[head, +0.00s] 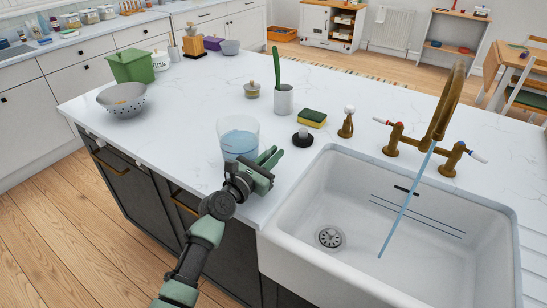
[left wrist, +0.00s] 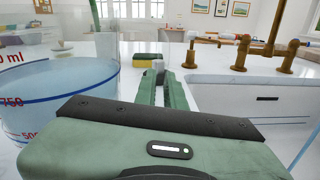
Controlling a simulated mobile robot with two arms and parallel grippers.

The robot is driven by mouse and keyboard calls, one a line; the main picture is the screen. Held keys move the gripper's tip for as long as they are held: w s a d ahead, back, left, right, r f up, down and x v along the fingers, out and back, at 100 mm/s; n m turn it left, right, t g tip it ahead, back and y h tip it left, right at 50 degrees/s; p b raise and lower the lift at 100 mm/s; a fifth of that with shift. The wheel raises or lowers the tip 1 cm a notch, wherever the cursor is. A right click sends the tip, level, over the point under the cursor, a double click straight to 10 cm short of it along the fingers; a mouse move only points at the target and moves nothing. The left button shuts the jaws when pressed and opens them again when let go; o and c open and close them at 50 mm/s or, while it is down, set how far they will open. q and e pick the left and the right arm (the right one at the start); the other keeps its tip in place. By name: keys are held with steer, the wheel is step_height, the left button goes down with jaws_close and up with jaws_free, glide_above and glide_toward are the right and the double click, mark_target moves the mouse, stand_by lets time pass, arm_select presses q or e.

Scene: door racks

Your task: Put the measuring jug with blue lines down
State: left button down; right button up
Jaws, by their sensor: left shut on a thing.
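The clear measuring jug (head: 240,136) holds bluish water and is close above or on the white worktop near its front edge; I cannot tell whether its base touches. In the left wrist view the jug (left wrist: 60,95) fills the left side, with red figures and a dark blue curved line on its wall. My left gripper (head: 270,158) is shut at the jug's right side, where its handle is hidden by the fingers. In the left wrist view my left fingers (left wrist: 165,88) point forward, closed together. My right gripper is not in view.
The white sink (head: 345,262) is to the right, with water running from the brass tap (head: 445,105). A black plug (head: 302,139), a sponge (head: 312,118) and a white pot (head: 282,99) stand behind the gripper. A colander (head: 122,100) is at left. Worktop between colander and jug is clear.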

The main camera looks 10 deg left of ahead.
arm_select(q)
steer(key=shift+r, duration=0.2)
steer(key=c, duration=1.5)
jaws_free()
steer(key=shift+f, duration=0.15)
steer(key=shift+s, duration=0.1)
steer(key=v, duration=1.2)
